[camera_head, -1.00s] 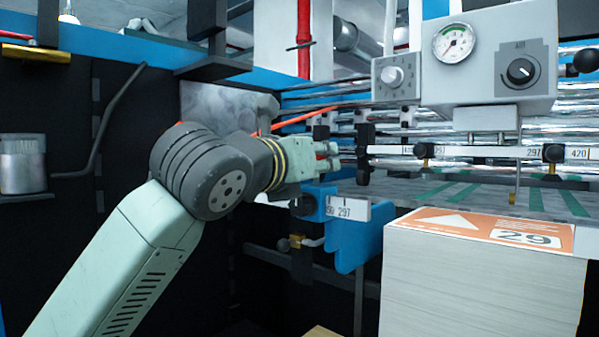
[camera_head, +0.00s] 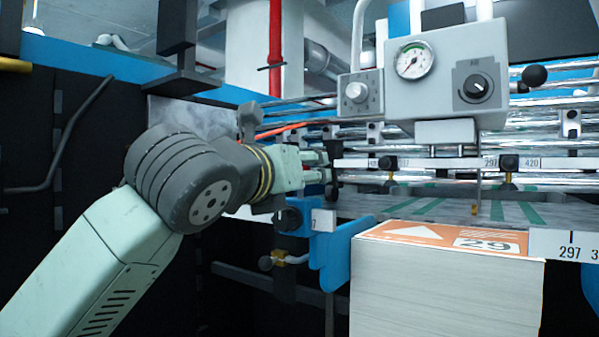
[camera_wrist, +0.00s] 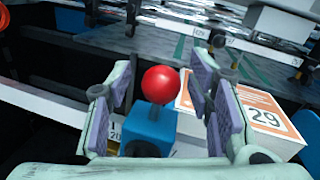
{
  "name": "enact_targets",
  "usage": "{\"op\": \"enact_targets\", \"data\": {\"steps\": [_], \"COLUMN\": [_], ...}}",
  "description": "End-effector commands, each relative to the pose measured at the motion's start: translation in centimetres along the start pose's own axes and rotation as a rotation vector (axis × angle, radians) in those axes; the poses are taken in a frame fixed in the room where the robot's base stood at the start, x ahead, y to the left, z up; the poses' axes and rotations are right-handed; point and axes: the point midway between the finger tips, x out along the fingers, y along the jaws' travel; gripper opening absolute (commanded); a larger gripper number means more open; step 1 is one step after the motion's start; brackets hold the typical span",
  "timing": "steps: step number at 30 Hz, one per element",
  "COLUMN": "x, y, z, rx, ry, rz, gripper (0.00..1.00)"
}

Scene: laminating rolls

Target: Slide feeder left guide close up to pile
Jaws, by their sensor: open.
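The feeder left guide is a blue plate (camera_head: 340,252) with a blue block (camera_head: 290,217) and a small white scale label. In the wrist view its red ball knob (camera_wrist: 161,84) stands on the blue block (camera_wrist: 152,122). My gripper (camera_head: 325,170) is above the guide; in the wrist view my gripper (camera_wrist: 160,112) is open, with the knob between its two finger pads, apart from both. The pile (camera_head: 445,295), a white paper stack with an orange "29" sheet on top, is right of the guide. The gap between plate and pile is not clear.
A grey control box (camera_head: 445,75) with gauge and dial hangs above the pile. A scale bar (camera_head: 435,163) with black clamps runs behind. Another scale label (camera_head: 565,245) is at the pile's right. A dark rail (camera_head: 265,280) runs below the guide.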

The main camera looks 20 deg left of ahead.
Motion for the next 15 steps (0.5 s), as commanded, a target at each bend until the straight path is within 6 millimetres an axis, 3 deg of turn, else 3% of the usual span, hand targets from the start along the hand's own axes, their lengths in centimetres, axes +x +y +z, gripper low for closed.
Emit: {"op": "enact_targets", "data": {"steps": [8, 15], "x": [-1.3, -6.3], "y": [0.1, 0.1], "z": [0.1, 0.0], "rx": [-0.001, 0.001], "ry": [-0.003, -0.002], "rz": [0.001, 0.004], "gripper": [0.47, 0.47]}}
